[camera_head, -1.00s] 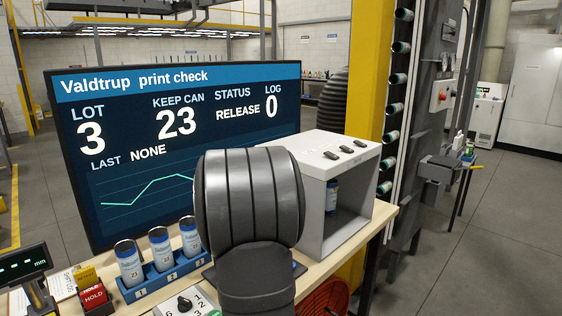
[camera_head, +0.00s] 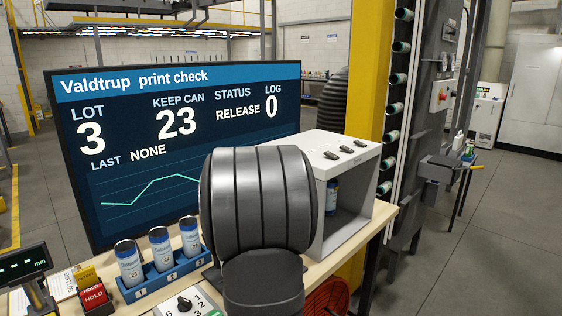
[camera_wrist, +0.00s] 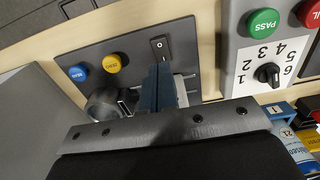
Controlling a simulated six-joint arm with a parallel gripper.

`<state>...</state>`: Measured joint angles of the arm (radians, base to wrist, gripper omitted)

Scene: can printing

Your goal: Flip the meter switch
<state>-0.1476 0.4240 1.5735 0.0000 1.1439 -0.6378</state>
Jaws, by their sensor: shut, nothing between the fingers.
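A small black rocker switch (camera_wrist: 161,47) with a white mark sits on a dark grey panel (camera_wrist: 130,47) in the wrist view. My gripper (camera_wrist: 160,68) is shut and empty, its bluish fingers pointing at the panel. The fingertips are just below the switch in the picture; I cannot tell whether they touch it. In the head view, my arm hides the gripper and the switch. A meter readout marked mm (camera_head: 22,264) stands at the lower left there.
A blue button (camera_wrist: 78,73), a yellow button (camera_wrist: 114,62) and a partly hidden dark round part (camera_wrist: 104,106) share the panel. Beside it is a numbered dial box (camera_wrist: 264,57) with green and red buttons. Cans stand in a blue rack (camera_head: 165,276). A grey open box (camera_head: 352,222) is at right.

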